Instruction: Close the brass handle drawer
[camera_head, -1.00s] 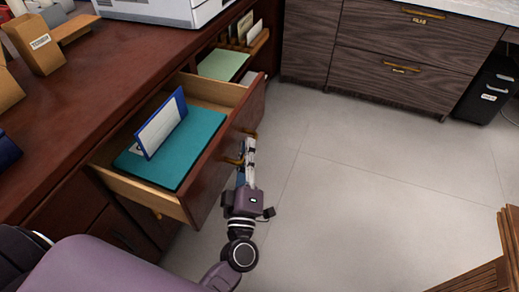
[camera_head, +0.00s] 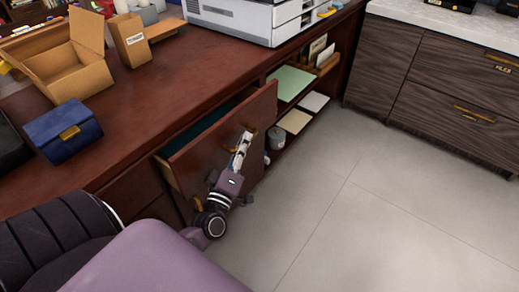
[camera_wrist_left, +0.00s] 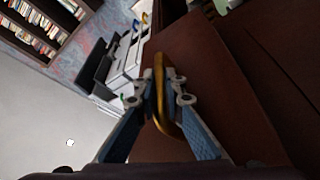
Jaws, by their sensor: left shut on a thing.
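The drawer (camera_head: 207,157) is in the red-brown wooden desk. My left gripper (camera_head: 241,146) is at the handle. In the left wrist view the brass handle (camera_wrist_left: 160,95) lies between the two fingers of my left gripper (camera_wrist_left: 160,92), which are shut on it. My right gripper is not in view.
A printer (camera_head: 262,18), a blue box (camera_head: 68,131) and an open cardboard box (camera_head: 72,66) stand on the desk top. Open shelves with papers (camera_head: 291,83) are right of the drawer. Dark wood cabinets (camera_head: 450,100) stand at the right. The grey floor (camera_head: 340,200) is clear.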

